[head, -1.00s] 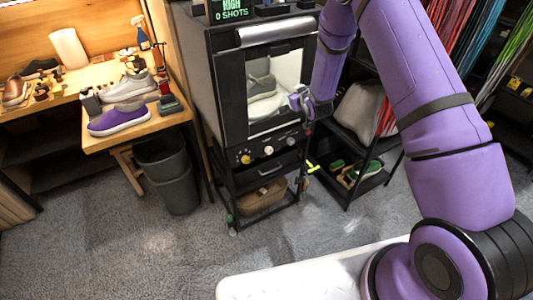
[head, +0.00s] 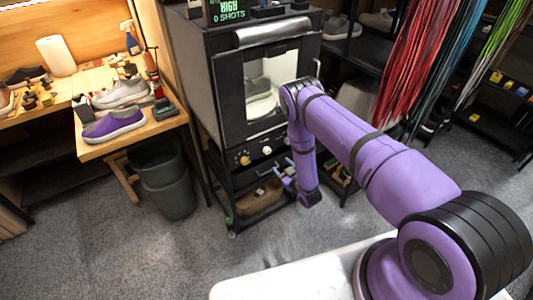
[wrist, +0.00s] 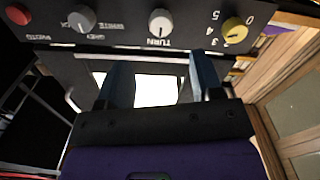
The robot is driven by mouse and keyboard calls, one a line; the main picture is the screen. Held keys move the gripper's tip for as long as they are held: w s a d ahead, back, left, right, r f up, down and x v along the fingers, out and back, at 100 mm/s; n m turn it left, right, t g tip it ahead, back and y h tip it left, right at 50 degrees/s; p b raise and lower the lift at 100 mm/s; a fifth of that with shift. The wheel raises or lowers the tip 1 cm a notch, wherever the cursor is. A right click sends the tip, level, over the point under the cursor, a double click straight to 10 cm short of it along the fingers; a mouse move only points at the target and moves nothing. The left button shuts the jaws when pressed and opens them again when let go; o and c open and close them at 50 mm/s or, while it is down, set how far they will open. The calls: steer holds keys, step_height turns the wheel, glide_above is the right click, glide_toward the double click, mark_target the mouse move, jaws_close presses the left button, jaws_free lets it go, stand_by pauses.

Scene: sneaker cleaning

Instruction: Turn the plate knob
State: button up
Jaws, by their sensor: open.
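The control panel (wrist: 120,32) of the black cabinet carries a white knob marked TURN (wrist: 159,22), upside down in the wrist view. A grey knob (wrist: 82,18) marked GREY and WHITE sits to its left, and a yellow knob (wrist: 234,30) with numbers sits to its right. No label reads "plate". My gripper (wrist: 158,68) is open and empty, its two blue fingers pointing toward the panel on either side of the white knob's line but apart from it. In the head view my gripper (head: 284,180) hangs low in front of the cabinet, below the panel's white knob (head: 267,150).
A sneaker (head: 260,100) shows behind the cabinet's window. A red button (wrist: 18,14) is at the panel's end. A shelf rack with laces stands right of the cabinet; a bin (head: 167,185) and workbench (head: 85,152) stand left. The carpet in front is clear.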

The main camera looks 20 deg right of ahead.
mark_target(269, 153)
steer(key=x, duration=1)
steer(key=shift+w+a+f, duration=0.1)
steer(key=shift+w+a, duration=0.05)
steer(key=shift+w, duration=0.15)
steer(key=c, duration=0.9)
